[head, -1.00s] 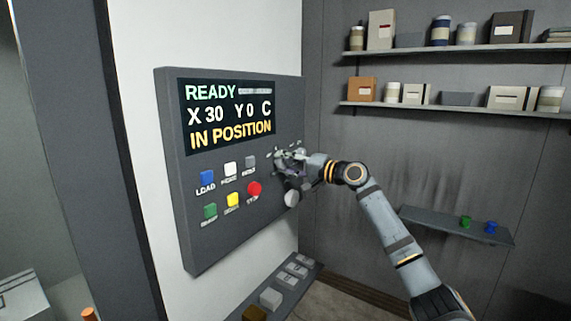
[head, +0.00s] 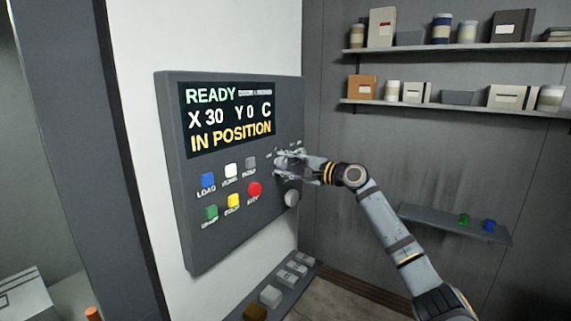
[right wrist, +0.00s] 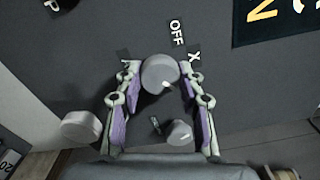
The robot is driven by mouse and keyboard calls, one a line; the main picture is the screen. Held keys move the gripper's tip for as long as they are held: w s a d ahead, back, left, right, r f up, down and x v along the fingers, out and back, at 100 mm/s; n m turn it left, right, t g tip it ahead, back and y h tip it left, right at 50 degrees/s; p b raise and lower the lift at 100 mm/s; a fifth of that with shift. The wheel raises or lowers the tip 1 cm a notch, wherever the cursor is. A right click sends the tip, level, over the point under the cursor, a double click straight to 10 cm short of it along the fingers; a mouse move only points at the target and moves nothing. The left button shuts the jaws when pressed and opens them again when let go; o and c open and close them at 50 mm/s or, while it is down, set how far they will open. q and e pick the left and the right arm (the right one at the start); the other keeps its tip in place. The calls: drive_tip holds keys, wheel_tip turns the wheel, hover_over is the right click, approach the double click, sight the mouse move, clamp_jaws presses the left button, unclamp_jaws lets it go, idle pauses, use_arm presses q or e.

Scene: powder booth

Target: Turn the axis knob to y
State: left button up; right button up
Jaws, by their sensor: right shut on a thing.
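The axis knob (right wrist: 160,73) is a round grey knob on the dark control panel (head: 175,180), with "OFF" and "X" labels beside it in the right wrist view. Another label at its left is partly hidden by a finger. My right gripper (right wrist: 163,72) is shut on the knob, one finger on each side. A small pale mark shows near the knob's lower edge; I cannot tell surely which label it points to. In the head view my right gripper (head: 284,160) covers most of the knob. My left gripper is not in view.
A smaller grey knob (right wrist: 180,133) and a pale round knob (right wrist: 80,127) are close by; the pale one also shows in the head view (head: 291,198). Coloured buttons, including a red one (head: 254,189), lie left of the gripper. The display (head: 228,117) reads READY, X 30, Y 0, C, IN POSITION.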

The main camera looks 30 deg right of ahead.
idle(0.4)
drive_tip(key=o, duration=1.2)
